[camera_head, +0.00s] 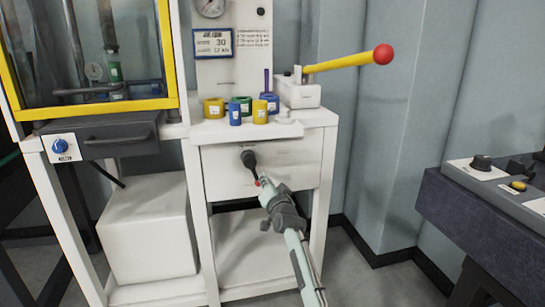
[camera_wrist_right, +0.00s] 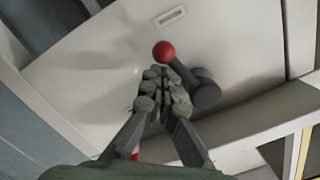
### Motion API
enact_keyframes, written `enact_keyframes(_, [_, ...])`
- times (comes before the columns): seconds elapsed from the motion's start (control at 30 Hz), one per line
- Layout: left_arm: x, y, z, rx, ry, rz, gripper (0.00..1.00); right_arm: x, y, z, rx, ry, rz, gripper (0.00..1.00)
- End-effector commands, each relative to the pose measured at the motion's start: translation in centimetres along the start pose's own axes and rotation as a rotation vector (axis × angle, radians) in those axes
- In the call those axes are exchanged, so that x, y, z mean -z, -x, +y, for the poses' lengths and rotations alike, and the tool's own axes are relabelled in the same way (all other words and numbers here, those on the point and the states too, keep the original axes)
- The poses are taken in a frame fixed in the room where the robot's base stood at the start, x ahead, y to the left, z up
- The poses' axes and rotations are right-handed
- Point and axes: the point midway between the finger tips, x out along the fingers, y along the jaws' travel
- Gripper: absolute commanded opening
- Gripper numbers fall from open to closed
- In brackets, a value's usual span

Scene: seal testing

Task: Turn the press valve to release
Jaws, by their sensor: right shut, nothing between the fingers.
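The press valve is a dark round hub (camera_head: 248,158) with a short lever ending in a small red ball, on the white front panel below the press. In the head view the lever points down and slightly right. The wrist view shows the red ball (camera_wrist_right: 164,52) and the dark hub (camera_wrist_right: 207,94) just past my fingers. My right gripper (camera_head: 263,184) is shut and empty, its fingertips (camera_wrist_right: 162,82) close beside the ball and lever. I cannot tell whether they touch. My left gripper is not in view.
A white bench top (camera_head: 215,132) holds several yellow, blue and green rings. A yellow press handle (camera_head: 345,63) with a red ball sticks out to the right above. A blue knob (camera_head: 60,146) is on the cabinet at left. A dark bench (camera_head: 480,235) stands at right.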

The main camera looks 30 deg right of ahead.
Motion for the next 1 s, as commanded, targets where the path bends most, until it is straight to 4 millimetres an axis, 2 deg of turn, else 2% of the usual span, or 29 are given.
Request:
enact_keyframes(0.4, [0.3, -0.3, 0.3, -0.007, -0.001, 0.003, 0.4, -1.7, -0.1, -0.7, 0.015, -0.268, -0.001, 0.0])
enact_keyframes(1.0, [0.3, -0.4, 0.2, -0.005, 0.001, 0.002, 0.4, -2.2, -0.1, -1.0, 0.019, -0.342, -0.001, 0.0])
